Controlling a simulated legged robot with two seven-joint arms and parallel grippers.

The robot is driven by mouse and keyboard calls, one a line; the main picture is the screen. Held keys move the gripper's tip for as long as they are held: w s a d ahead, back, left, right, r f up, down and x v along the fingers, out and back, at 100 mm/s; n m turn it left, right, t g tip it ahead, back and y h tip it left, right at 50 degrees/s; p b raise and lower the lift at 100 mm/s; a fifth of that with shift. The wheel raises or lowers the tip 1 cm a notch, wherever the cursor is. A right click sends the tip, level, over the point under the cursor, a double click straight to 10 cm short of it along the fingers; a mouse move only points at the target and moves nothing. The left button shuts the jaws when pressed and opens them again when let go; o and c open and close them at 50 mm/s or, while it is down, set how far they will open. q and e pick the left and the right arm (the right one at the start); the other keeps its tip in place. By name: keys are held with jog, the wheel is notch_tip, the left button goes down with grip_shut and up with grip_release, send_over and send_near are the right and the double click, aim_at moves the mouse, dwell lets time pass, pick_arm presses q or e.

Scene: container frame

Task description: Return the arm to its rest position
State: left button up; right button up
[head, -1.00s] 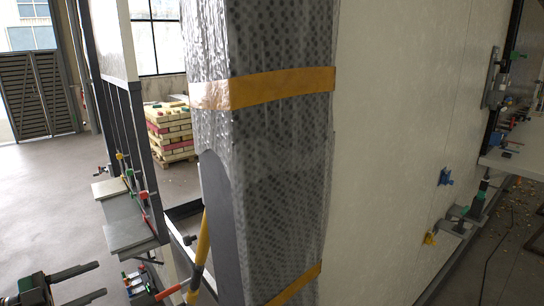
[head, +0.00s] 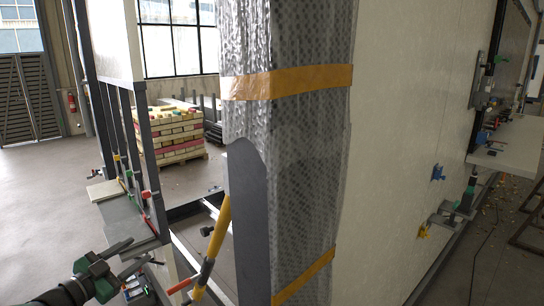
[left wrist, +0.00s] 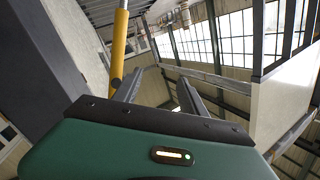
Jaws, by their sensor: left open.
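My left gripper (head: 140,250) is at the lower left of the head view, its green body with two dark fingers pointing right. The fingers are apart and nothing is between them. In the left wrist view the same gripper (left wrist: 160,78) shows its two fingers spread and empty. My right gripper is in neither view.
A yellow strut (head: 218,232) with a red handle (head: 180,286) stands right of the left gripper; it also shows in the wrist view (left wrist: 118,45). A wrapped column (head: 300,170) with orange straps fills the centre. A grey ledge (head: 122,218) with clamps lies behind the gripper. Open floor (head: 40,200) is at left.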

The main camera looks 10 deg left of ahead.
pick_arm(q)
jog(key=s+d+f+n+g+y+b, duration=0.1)
jog(key=s+d+f+n+g+y, duration=0.2)
jog(key=d+f, duration=0.4)
jog(key=s+d+f+n+g+y+b, duration=0.1)
jog(key=d+f+n+g+y, duration=0.25)
jog(key=f, duration=0.55)
jog(key=s+d+f+n+g, duration=0.1)
jog(key=s+d+f+g, duration=0.1)
jog(key=s, duration=0.4)
jog(key=s+d+f+g+h, duration=0.1)
jog(key=s+d+f+g, duration=0.2)
jog(key=s+d+f, duration=0.2)
jog(key=s+d+f+n+g+b, duration=0.1)
jog(key=s+d+f+g, duration=0.1)
jog(key=s+d, duration=0.4)
jog(key=s+f, duration=0.1)
jog(key=s, duration=0.2)
jog(key=shift+s+f+n+g+h, duration=0.15)
jog(key=shift+s+n+g+h, duration=0.05)
jog(key=shift+n+g+h, duration=0.15)
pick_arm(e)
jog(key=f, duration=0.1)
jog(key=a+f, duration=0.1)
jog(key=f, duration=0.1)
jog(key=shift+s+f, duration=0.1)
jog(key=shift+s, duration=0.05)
